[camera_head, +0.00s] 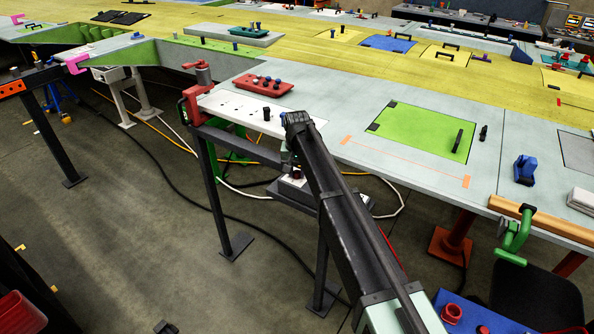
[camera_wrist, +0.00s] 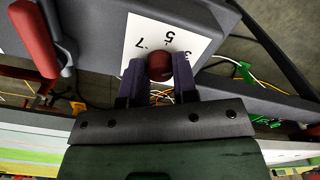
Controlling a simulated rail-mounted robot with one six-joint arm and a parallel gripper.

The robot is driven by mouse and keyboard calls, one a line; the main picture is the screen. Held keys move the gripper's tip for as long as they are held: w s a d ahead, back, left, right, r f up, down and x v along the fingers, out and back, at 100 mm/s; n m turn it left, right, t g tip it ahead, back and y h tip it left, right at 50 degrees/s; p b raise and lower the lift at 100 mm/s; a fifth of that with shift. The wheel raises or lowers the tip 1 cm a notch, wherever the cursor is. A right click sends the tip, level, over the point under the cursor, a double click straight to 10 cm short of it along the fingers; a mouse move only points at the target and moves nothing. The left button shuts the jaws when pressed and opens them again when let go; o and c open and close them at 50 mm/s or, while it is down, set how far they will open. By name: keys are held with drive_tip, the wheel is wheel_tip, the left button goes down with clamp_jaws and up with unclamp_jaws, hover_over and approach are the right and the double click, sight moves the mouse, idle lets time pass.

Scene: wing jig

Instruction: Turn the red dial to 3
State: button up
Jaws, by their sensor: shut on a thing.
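The red dial (camera_wrist: 159,67) shows in the wrist view as a round dark red knob. It sits in front of a white number plate (camera_wrist: 143,32) on a grey box, with 7, 5 and part of a 3 legible. My gripper (camera_wrist: 158,72) has its two dark fingers on either side of the dial and is shut on it. The dial's pointer is hidden, so I cannot tell its setting. In the head view the dial (camera_head: 297,174) is a small dark red spot below the bench edge, beside my arm, which hides most of the gripper.
A red-and-grey lever (camera_wrist: 35,40) stands left of the dial in the wrist view. In the head view, a red clamp (camera_head: 194,100) grips the bench corner, a red block (camera_head: 263,85) lies on top, and cables run over the floor beneath.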

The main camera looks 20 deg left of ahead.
sight(297, 172)
drive_tip(key=shift+m, duration=0.5)
drive_tip(key=o, duration=0.9)
drive_tip(key=shift+o, duration=0.2)
drive_tip(key=shift+r, duration=0.1)
wheel_tip(297, 172, up, 11)
drive_tip(key=p, duration=1)
drive_tip(key=shift+f+p, duration=0.2)
drive_tip(key=shift+p, duration=0.2)
